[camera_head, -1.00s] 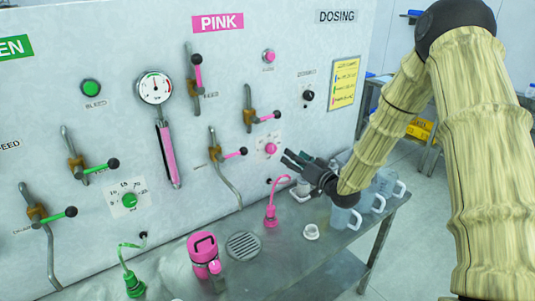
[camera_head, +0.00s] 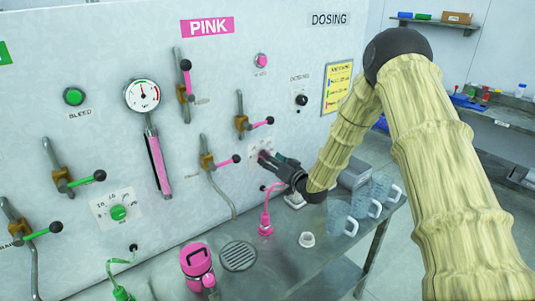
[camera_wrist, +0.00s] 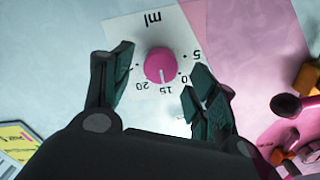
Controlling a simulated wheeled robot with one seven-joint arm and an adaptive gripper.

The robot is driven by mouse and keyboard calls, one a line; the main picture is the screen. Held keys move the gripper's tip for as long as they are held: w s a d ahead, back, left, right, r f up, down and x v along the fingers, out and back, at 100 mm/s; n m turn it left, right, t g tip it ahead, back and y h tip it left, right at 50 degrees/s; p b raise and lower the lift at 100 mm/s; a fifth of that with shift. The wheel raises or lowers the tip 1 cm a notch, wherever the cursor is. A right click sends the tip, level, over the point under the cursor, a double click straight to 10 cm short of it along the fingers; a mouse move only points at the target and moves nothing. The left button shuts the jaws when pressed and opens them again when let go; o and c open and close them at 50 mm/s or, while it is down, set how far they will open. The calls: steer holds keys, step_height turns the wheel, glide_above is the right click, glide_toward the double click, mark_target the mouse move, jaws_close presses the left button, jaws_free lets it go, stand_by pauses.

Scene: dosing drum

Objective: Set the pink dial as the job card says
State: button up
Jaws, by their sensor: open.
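The pink dial (camera_wrist: 160,65) is a round knob on a white scale plate (camera_wrist: 187,30) marked "ml", seen upside down in the wrist view. Its white line points at about 15. My gripper (camera_wrist: 159,72) is open, with one dark finger on each side of the dial; I cannot tell whether they touch it. In the head view my gripper (camera_head: 270,158) is at the panel and largely hides the dial. The yellow card (camera_head: 338,87), likely the job card, hangs on the panel at right; its lines are too small to read.
Pink-handled valves (camera_head: 243,122) sit on the panel left of and above my gripper. A black dosing knob (camera_head: 301,100) is higher up. Clear jugs (camera_head: 342,217), a white ring (camera_head: 307,240) and a pink container (camera_head: 197,264) stand on the metal bench (camera_head: 278,272) below.

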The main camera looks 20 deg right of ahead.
steer(key=shift+p+x, duration=0.4)
steer(key=shift+x, duration=1)
steer(key=c, duration=1)
